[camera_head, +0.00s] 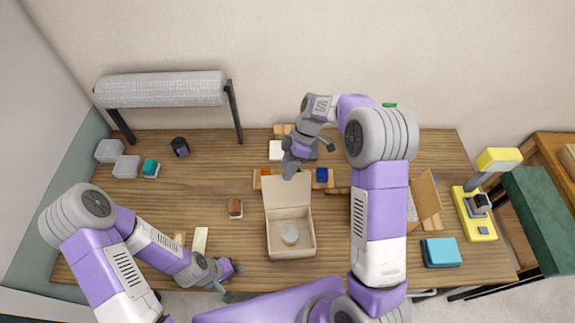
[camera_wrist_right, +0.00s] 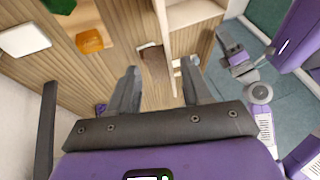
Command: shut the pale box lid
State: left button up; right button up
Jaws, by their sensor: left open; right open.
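The pale box (camera_head: 292,252) stands open near the front middle of the table, with a round pale object (camera_head: 290,235) inside. Its lid (camera_head: 287,192) is raised at the back edge, leaning away from the opening. My right gripper (camera_head: 290,170) is open and empty, just behind the lid's top edge; I cannot tell whether it touches. In the right wrist view its two fingers (camera_wrist_right: 159,68) are apart, and part of the box (camera_wrist_right: 195,14) shows beyond them. My left gripper (camera_head: 229,283) is open and empty at the table's front edge, left of the box.
A brown block (camera_head: 235,208) lies left of the box. A grey roll-topped rack (camera_head: 160,89) stands back left.

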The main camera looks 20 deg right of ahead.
jog(key=shift+f, duration=0.25)
grip_shut()
jog(key=shift+w+a, duration=0.1)
